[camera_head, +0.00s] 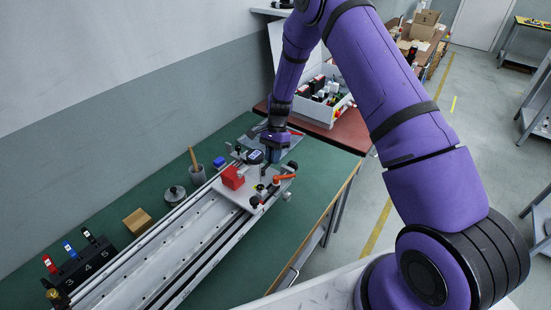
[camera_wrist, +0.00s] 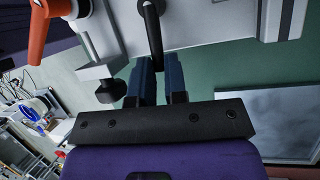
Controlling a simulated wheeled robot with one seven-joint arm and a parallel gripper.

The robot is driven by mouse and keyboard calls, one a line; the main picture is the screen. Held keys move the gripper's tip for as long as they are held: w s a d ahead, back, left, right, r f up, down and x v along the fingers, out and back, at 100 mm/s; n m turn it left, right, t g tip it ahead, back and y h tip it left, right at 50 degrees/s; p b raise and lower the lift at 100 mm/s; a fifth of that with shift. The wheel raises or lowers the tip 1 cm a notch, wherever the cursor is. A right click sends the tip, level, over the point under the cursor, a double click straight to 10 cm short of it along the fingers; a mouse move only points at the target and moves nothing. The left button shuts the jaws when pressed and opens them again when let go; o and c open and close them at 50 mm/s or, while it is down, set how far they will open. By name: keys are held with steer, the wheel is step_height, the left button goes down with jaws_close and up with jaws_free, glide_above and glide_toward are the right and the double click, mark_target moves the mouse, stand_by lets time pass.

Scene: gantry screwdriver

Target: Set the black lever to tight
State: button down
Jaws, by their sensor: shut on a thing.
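The black lever (camera_wrist: 153,28) shows in the wrist view as a slim rod with a rounded upper end. Its lower end sits between the two blue fingertips of my gripper (camera_wrist: 159,72), which is shut on it. In the head view my gripper (camera_head: 274,152) is at the far end of the gantry carriage (camera_head: 228,190), and the black lever is hidden there. I cannot read any tight mark or tell how far the lever is turned.
An orange lever (camera_head: 284,179) and a red block (camera_head: 233,178) are on the carriage near my gripper. A long rail (camera_head: 160,260) runs towards the lower left on the green table (camera_head: 110,208). A grey bin (camera_head: 318,108) stands behind.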

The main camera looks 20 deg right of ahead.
steer(key=shift+w+a+n+g+h, duration=0.15)
steer(key=shift+w+a+n+h, duration=0.4)
steer(key=shift+n, duration=0.9)
steer(key=shift+w+a+n+g+h, duration=0.25)
steer(key=shift+a+n+h, duration=0.4)
steer(key=shift+n, duration=0.75)
steer(key=shift+w+a+n+g+h, duration=0.1)
steer(key=shift+w+a+n+h, duration=0.45)
steer(key=shift+n, duration=0.9)
steer(key=shift+a, duration=0.1)
steer(key=c, duration=1.4)
jaws_free()
steer(key=shift+c, duration=0.2)
steer(key=v, duration=1)
steer(key=shift+r, duration=0.4)
steer(key=shift+w+a, duration=0.1)
